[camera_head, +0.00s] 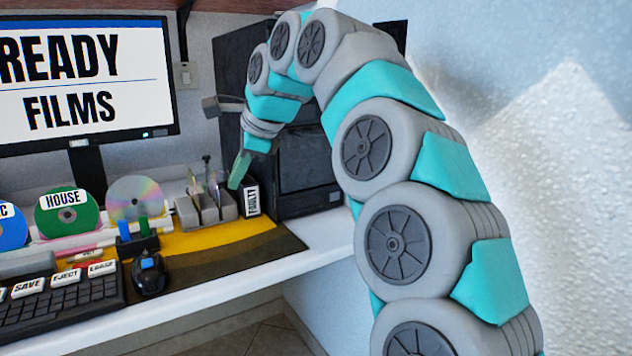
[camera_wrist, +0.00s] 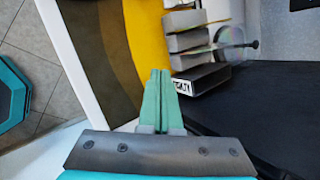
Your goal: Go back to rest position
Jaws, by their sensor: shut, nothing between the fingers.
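My gripper (camera_head: 240,168) hangs at the end of my arched arm, over the back right of the desk. Its green fingers are together with nothing between them. They point down beside the dark box labelled FAULTY (camera_head: 251,201) and the grey holder (camera_head: 208,211). In the wrist view my gripper (camera_wrist: 156,76) shows with its fingers side by side, close to the labelled box (camera_wrist: 201,80). I cannot tell whether the fingers touch the box.
A dark computer tower (camera_head: 305,165) stands right behind the gripper. A monitor (camera_head: 85,85) reads READY FILMS. Discs, including a green HOUSE disc (camera_head: 68,214), stand at left. A keyboard (camera_head: 70,300) and mouse (camera_head: 150,276) lie in front. The striped mat (camera_head: 230,253) is partly clear.

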